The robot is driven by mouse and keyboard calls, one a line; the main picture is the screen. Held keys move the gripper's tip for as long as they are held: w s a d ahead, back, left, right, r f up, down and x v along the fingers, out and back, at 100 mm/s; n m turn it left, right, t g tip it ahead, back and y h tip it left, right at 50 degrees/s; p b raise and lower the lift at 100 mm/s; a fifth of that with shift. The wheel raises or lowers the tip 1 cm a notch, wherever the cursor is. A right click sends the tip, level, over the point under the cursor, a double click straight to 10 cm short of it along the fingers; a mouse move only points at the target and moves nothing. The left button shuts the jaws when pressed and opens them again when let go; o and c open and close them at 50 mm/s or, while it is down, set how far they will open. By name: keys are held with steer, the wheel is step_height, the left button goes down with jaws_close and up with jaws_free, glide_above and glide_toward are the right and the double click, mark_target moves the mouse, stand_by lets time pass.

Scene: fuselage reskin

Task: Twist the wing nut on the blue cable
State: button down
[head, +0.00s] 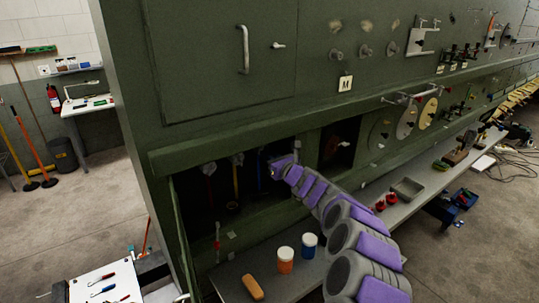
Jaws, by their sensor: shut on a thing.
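My purple and grey arm reaches into a dark open recess (190,232) in the green panel. My gripper (274,164) is at the upper part of the recess, at the top of the blue cable (258,178), which is dim and thin. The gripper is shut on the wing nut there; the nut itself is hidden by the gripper. To the left hang a yellow cable (236,182) and a red cable (210,188), each with a pale fitting at its top.
A grey shelf (228,278) below the recess holds an orange jar (285,262), a blue jar (309,246) and an orange object (252,287). A second dark opening (340,142) is right of the gripper. The panel's lip (200,155) runs just above the recess.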

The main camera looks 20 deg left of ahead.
steer(key=shift+r, duration=0.2)
steer(key=c, duration=1.5)
jaws_free()
steer(key=o, duration=0.4)
steer(key=shift+w+a+f, duration=0.1)
steer(key=shift+a, duration=0.05)
steer(key=b+v, duration=0.1)
steer(key=v, duration=1.6)
